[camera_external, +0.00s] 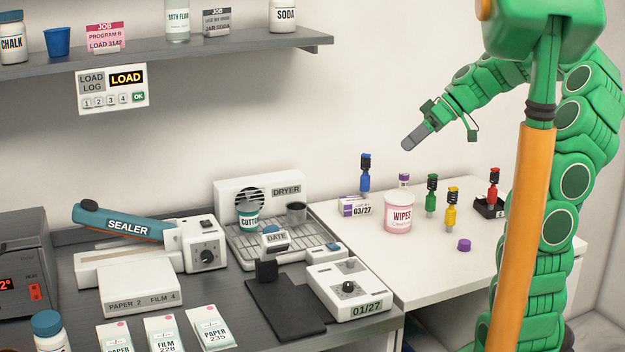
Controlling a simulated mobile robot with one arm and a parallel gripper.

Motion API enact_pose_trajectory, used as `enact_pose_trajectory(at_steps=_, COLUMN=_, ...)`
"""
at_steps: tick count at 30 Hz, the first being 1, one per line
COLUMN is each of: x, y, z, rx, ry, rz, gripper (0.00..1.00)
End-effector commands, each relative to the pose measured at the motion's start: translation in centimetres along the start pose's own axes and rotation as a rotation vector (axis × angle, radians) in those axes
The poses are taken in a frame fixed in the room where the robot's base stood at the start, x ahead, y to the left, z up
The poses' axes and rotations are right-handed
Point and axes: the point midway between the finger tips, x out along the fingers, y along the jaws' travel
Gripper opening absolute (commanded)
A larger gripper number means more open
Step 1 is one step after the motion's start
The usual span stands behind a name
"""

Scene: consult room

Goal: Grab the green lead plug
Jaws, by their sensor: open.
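A blue plug (365,173) stands at the back left and a red plug (493,187) stands in a black holder (488,208) at the right. My gripper (440,140) is open and empty, in the air above and behind the plugs. Its fingers point down and to the left, apart from everything.
The wipes tub (398,213) stands close left of the green plug. The white table's front part (425,280) is clear. A shelf (200,50) overhangs the left side.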

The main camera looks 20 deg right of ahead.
Motion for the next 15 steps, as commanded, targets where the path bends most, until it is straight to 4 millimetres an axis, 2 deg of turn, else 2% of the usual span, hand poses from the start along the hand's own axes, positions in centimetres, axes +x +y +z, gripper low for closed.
enact_pose_trajectory(at_steps=1, x=-0.5, y=2.0, z=0.0, rx=-0.016, ry=0.044, rz=0.006, gripper=0.62)
enact_pose_trajectory(at_steps=5, x=-2.3, y=6.5, z=0.1, rx=-0.076, ry=0.154, rz=0.042, gripper=0.62)
enact_pose_trajectory(at_steps=9, x=-4.4, y=11.4, z=1.1, rx=-0.128, ry=0.253, rz=0.105, gripper=0.62)
enact_pose_trajectory(at_steps=15, x=-6.3, y=15.7, z=2.9, rx=-0.169, ry=0.328, rz=0.173, gripper=0.62)
